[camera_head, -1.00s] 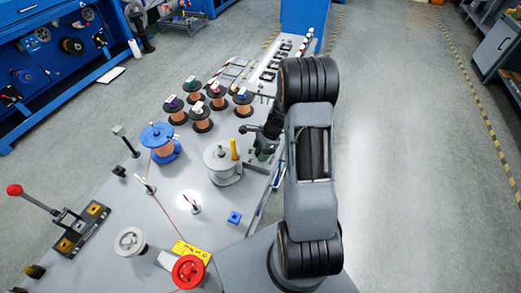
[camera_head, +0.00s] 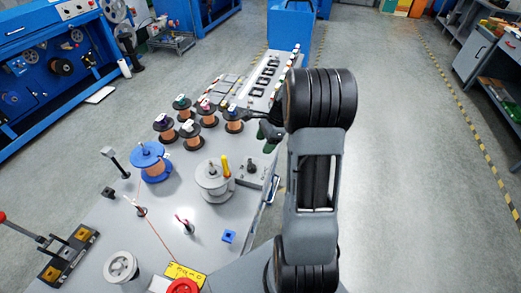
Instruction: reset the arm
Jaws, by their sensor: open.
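My arm stands at the right of the table in the head view. My gripper (camera_head: 262,126) is at the far end of the arm, above the table's right side near the copper spools. It is open, and I see nothing held in it, though part of it is hidden behind my own arm. Below it on the table is a grey base plate with a knob (camera_head: 251,168). A grey spool (camera_head: 214,180) with a yellow peg stands to the left of that plate, apart from the gripper.
Several copper spools (camera_head: 190,134) stand left of my gripper. A blue spool (camera_head: 152,162), a blue block (camera_head: 228,236), a red-handled lever (camera_head: 62,258) and a red pulley (camera_head: 183,286) are also on the table (camera_head: 95,225). The floor (camera_head: 400,180) right of my arm is clear.

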